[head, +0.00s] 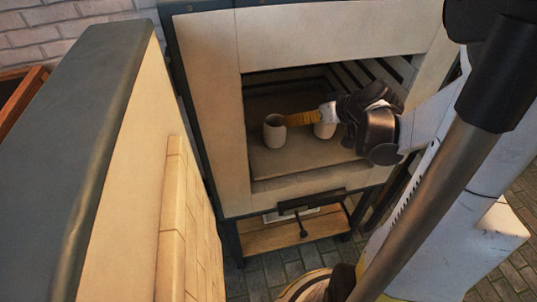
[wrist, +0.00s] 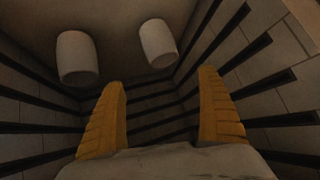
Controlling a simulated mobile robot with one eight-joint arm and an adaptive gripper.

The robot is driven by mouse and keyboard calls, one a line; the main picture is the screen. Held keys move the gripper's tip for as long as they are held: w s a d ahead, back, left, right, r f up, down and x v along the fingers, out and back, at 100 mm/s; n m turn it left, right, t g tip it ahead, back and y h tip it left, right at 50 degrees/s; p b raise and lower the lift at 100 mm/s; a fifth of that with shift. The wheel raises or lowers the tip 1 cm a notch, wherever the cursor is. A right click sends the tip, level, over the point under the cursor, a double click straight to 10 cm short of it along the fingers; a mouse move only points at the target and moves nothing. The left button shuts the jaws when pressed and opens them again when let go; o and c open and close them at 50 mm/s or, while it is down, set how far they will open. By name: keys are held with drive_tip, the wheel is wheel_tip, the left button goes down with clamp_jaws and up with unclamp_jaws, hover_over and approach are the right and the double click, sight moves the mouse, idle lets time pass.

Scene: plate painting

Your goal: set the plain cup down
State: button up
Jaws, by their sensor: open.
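Two pale, plain-looking cups stand upright on the floor inside the open kiln. One cup (head: 274,131) is fully visible in the head view, at the left; the other (head: 325,129) is partly hidden behind my gripper. Both show at the top of the wrist view, one at the left (wrist: 76,57) and one nearer the middle (wrist: 157,43). I cannot tell which is the task's plain cup. My gripper (head: 288,119) reaches into the kiln from the right. Its yellow fingers (wrist: 161,78) are spread wide with nothing between them, apart from the cups.
The kiln (head: 210,110) surrounds my gripper with a thick front frame and slotted side walls (wrist: 235,50). Its thick door (head: 120,140) stands open at the left. Bare kiln floor (head: 300,158) shows in front of the cups.

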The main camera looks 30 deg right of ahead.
drive_tip(key=s+a+r+g+h, duration=0.1)
drive_tip(key=s+a+r, duration=0.2)
drive_tip(key=s+a, duration=0.3)
drive_tip(key=s+a+r+g+h, duration=0.1)
drive_tip(key=s+a+r, duration=0.2)
drive_tip(key=s+a, duration=0.4)
drive_tip(key=a, duration=0.6)
drive_tip(key=shift+a, duration=0.15)
drive_tip(key=shift+g, duration=0.3)
